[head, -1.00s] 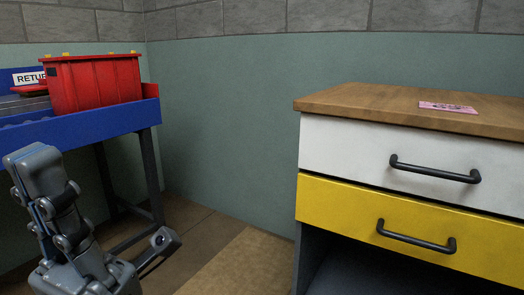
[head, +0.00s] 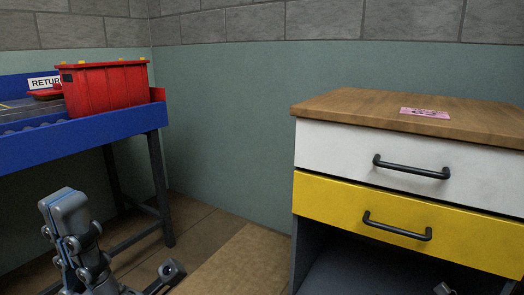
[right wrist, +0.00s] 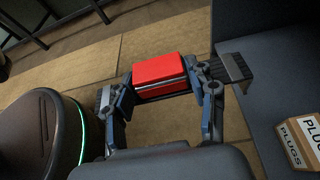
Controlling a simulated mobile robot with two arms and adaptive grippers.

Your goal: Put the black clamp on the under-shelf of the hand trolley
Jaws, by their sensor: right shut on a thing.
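In the right wrist view my right gripper (right wrist: 168,85) is shut on a red block-shaped thing (right wrist: 160,70) with a pale stripe along its side. It is held above the floor, left of a dark blue-grey shelf surface (right wrist: 260,55). I see no separate black clamp. In the head view a drawer unit (head: 400,200) has a white and a yellow drawer, with an open dark under-shelf (head: 355,270) below. I cannot tell if this is the hand trolley. A fingertip of my right gripper shows at that opening.
A box marked PLUGS (right wrist: 302,140) stands on the shelf surface at right. A blue table (head: 85,140) with a red bin (head: 108,88) stands at left. A pink card (head: 425,112) lies on the wooden top. Floor between table and drawer unit is clear.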

